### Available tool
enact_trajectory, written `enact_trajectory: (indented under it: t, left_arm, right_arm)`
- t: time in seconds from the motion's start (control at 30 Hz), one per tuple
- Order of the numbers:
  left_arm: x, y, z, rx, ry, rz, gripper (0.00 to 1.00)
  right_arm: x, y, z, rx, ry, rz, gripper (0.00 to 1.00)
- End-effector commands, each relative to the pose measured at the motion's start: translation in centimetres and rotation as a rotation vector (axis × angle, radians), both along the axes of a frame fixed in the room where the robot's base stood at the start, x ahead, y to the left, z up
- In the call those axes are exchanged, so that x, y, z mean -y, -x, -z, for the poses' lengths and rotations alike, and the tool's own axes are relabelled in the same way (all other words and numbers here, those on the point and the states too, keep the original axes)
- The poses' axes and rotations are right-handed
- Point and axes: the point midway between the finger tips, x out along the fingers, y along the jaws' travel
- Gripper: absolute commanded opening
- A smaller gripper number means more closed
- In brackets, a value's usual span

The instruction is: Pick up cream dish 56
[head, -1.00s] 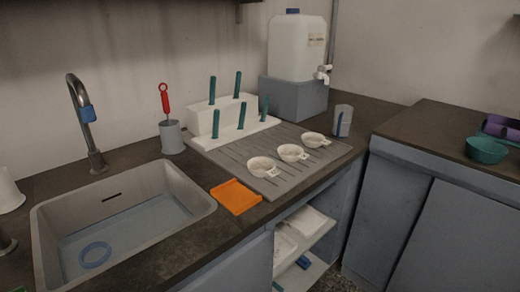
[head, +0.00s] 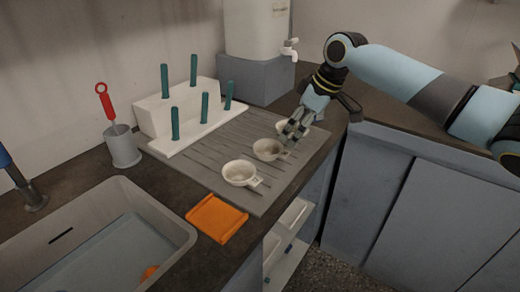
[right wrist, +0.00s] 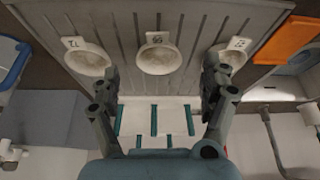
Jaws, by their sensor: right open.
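Three cream dishes with tab handles stand in a row on the grey ribbed drainboard (head: 205,160). They are the near dish (head: 240,172), the middle dish (head: 267,150) and the far dish (head: 308,127), which my right gripper partly hides in the head view. In the right wrist view the middle dish (right wrist: 158,60) lies centred ahead, between the finger lines; its tab mark may read 56 but is too small to be sure. The other dishes (right wrist: 87,59) (right wrist: 229,56) flank it. My right gripper (head: 292,135) is open and empty, above the middle and far dishes. My left gripper is out of view.
A white peg rack (head: 185,118) with teal pegs stands behind the dishes. An orange tray (head: 216,218) lies nearer the sink (head: 185,240). A grey cup (head: 123,148) holds a red-handled tool. A water container (head: 256,28) on a grey block stands at the back.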

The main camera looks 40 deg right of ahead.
Motion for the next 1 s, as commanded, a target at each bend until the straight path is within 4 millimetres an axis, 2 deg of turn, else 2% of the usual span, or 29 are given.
enact_trajectory:
  t: [0.1, 0.37, 0.6, 0.9, 0.93, 1.0]
  left_arm:
    - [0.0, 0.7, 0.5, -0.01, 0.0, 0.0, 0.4]
    - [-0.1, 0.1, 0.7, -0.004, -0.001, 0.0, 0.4]
    - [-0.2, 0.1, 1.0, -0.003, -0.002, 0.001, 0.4]
    - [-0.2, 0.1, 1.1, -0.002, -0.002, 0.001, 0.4]
    - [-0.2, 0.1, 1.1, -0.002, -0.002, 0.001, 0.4]
    - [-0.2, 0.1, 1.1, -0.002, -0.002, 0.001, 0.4]
  right_arm:
    - [-0.4, -0.8, 2.2, -0.001, -0.006, 0.003, 0.79]
    - [-0.6, -1.7, 4.5, -0.002, -0.003, 0.002, 0.79]
    - [-0.9, -3.0, 8.0, -0.003, -0.005, 0.002, 0.79]
    - [-1.0, -3.3, 8.6, -0.001, 0.0, 0.001, 0.79]
    - [-1.0, -3.3, 8.6, -0.001, 0.0, 0.001, 0.78]
    - [-1.0, -3.3, 8.6, -0.001, -0.001, 0.001, 0.69]
